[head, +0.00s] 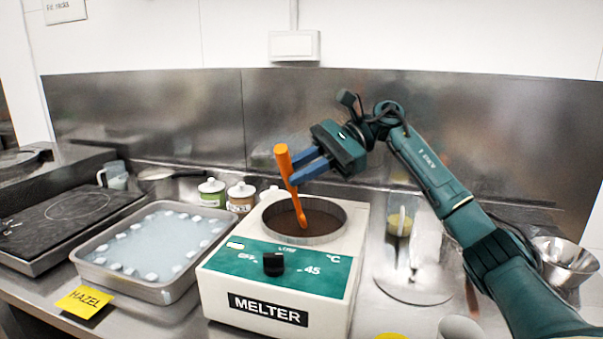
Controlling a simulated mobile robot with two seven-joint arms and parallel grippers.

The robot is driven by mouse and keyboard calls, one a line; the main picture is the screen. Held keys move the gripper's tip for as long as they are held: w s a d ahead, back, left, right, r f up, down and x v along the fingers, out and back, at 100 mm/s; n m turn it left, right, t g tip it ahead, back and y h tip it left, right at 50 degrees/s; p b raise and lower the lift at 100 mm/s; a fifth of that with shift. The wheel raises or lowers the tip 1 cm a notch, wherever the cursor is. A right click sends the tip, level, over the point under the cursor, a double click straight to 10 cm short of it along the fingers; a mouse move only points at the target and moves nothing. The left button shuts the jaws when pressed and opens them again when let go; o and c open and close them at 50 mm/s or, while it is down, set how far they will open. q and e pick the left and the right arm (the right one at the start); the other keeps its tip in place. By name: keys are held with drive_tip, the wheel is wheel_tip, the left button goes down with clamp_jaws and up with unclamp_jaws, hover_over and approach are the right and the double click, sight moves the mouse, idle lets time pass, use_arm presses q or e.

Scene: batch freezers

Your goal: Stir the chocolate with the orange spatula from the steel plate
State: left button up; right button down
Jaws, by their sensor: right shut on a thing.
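The orange spatula (288,178) stands tilted over the melter, its upper end leaning left and its lower end inside the round pot. My right gripper (297,174) is shut on the spatula's handle, above the pot's rim. The dark brown chocolate (318,222) lies in the pot (337,235) of the white melter (345,270). The spatula's lower tip is at the chocolate; how deep it sits I cannot tell. The round steel plate (412,291) lies on the counter right of the melter. My left gripper is not in view.
A steel tray (165,292) with pale blue content stands left of the melter, behind a yellow HAZEL card (84,301). Small lidded jars (212,192) stand behind. Steel bowls (565,258) are at the right. A dark hot plate (60,222) is far left.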

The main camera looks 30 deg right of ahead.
drive_tip(key=r, duration=0.1)
drive_tip(key=s+a+r+p, duration=0.1)
drive_tip(key=r, duration=0.1)
drive_tip(key=a+r, duration=0.1)
drive_tip(key=shift+s+r, duration=0.25)
drive_tip(key=shift+s, duration=0.15)
idle(0.7)
drive_tip(key=shift+r+p, duration=2.3)
drive_tip(key=shift+r, duration=0.2)
